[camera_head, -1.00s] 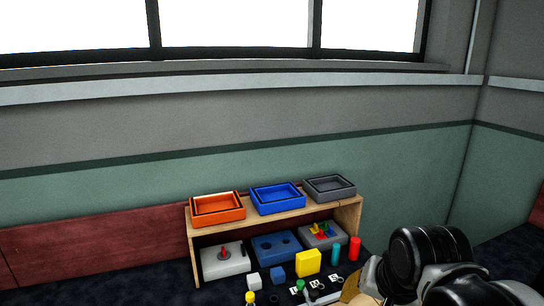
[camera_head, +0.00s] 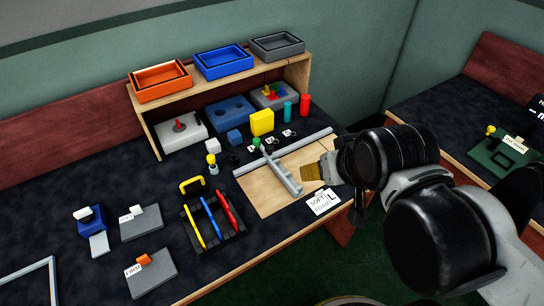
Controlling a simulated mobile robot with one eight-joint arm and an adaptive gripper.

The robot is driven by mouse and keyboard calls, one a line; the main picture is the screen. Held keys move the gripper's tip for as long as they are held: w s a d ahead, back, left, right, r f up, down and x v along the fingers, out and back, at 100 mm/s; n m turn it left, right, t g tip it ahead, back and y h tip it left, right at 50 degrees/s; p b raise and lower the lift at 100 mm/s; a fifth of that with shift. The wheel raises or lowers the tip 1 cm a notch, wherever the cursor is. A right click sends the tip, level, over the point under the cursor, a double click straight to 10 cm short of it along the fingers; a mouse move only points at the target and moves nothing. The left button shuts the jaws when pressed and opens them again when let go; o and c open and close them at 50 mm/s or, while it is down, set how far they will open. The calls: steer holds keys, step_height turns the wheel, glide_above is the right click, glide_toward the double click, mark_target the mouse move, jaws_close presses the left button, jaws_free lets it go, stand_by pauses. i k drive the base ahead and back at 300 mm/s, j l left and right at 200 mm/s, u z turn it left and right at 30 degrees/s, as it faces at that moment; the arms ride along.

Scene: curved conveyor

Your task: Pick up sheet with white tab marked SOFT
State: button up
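A grey sheet (camera_head: 141,224) with a small white tab (camera_head: 131,213) lies on the dark table at the left; the tab's lettering is too small to read. Below it lies a similar grey sheet (camera_head: 151,274) with an orange tab and a white label that seems to read FIRM. A white card (camera_head: 323,202) that seems to read SOFT FOAM lies at the table's front edge. My gripper (camera_head: 322,171) is above the right part of a tan board, well right of both grey sheets. A gold-brown piece shows at its tip; its fingers are not clear.
The tan board (camera_head: 265,190) carries grey bars. A black rack (camera_head: 213,226) with coloured tools stands between it and the sheets. A blue item (camera_head: 92,226) sits left of the sheets. A wooden shelf (camera_head: 155,140) with trays stands behind.

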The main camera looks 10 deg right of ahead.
mark_target(141, 222)
steer(key=u, duration=1.5)
steer(key=i+j+z, duration=0.1)
steer(key=j+z, duration=0.2)
steer(key=j, duration=0.65)
steer(key=j+z, duration=0.3)
steer(key=j, duration=0.6)
steer(key=k+j+z, duration=0.15)
steer(key=j+z, duration=0.15)
steer(key=j, duration=0.6)
